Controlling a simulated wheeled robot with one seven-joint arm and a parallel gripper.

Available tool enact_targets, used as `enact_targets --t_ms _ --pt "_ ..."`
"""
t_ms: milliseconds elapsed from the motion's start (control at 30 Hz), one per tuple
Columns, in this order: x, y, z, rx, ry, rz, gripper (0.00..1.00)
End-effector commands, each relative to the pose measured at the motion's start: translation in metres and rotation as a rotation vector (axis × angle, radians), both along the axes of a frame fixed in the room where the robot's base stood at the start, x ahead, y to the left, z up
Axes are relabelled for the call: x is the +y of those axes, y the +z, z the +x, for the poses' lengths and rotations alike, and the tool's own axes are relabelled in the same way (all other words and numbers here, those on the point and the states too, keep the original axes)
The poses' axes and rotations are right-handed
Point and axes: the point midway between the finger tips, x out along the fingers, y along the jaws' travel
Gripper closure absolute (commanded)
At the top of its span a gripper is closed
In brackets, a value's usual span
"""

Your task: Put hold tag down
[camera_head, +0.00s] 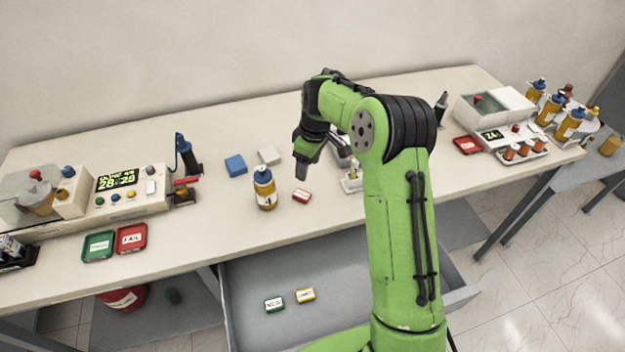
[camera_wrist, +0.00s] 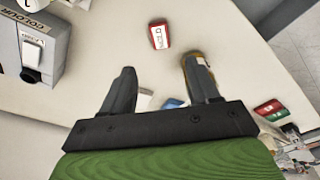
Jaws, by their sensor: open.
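The hold tag (camera_head: 302,195), a small red block with a white label, lies on the table just right of a yellow bottle with a blue cap (camera_head: 264,188). In the wrist view the red tag (camera_wrist: 159,36) lies flat beyond my fingertips, and its label seems to read HOLD. My gripper (camera_head: 307,155) is above the table, a little behind and above the tag. In the wrist view its two fingers (camera_wrist: 158,80) are spread apart with nothing held between them. The yellow bottle (camera_wrist: 198,62) shows partly behind the right finger.
A blue block (camera_head: 235,165) and a white block (camera_head: 269,155) lie behind the bottle. An open drawer (camera_head: 340,262) below the front edge holds a green tag (camera_head: 274,304) and a yellow tag (camera_head: 306,295). Green (camera_head: 98,246) and red (camera_head: 131,238) trays sit left. The table between trays and bottle is clear.

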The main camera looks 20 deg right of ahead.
Motion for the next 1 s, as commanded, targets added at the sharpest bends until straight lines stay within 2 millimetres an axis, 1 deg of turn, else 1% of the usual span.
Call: enact_targets --t_ms 67,167,200,267,300,367,400,467,500,567,600,633,667,700,800,900,1000 --pt "0.003 0.02 -0.008 -0.016 -0.014 -0.017 0.4" --pt "0.006 0.059 -0.033 -0.05 -0.069 -0.054 0.4" --pt "0.008 0.076 -0.046 -0.065 -0.098 -0.068 0.4" --pt "0.009 0.098 -0.068 -0.088 -0.149 -0.085 0.4" --pt "0.01 0.111 -0.083 -0.104 -0.183 -0.093 0.4" --pt "0.011 0.13 -0.107 -0.131 -0.238 -0.1 0.4" --pt "0.011 0.14 -0.123 -0.148 -0.275 -0.102 0.4" --pt "0.011 0.154 -0.149 -0.176 -0.334 -0.098 0.4" --pt "0.011 0.161 -0.166 -0.194 -0.372 -0.092 0.4" --pt "0.011 0.169 -0.193 -0.219 -0.432 -0.078 0.4" --pt "0.011 0.173 -0.211 -0.237 -0.473 -0.064 0.4" --pt "0.011 0.175 -0.224 -0.248 -0.503 -0.051 0.4" --pt "0.011 0.176 -0.237 -0.259 -0.533 -0.038 0.4" --pt "0.011 0.176 -0.255 -0.275 -0.573 -0.016 0.4" --pt "0.012 0.171 -0.294 -0.305 -0.665 0.044 0.4" --pt "0.014 0.162 -0.321 -0.319 -0.73 0.098 0.4" --pt "0.015 0.156 -0.335 -0.324 -0.765 0.13 0.4"
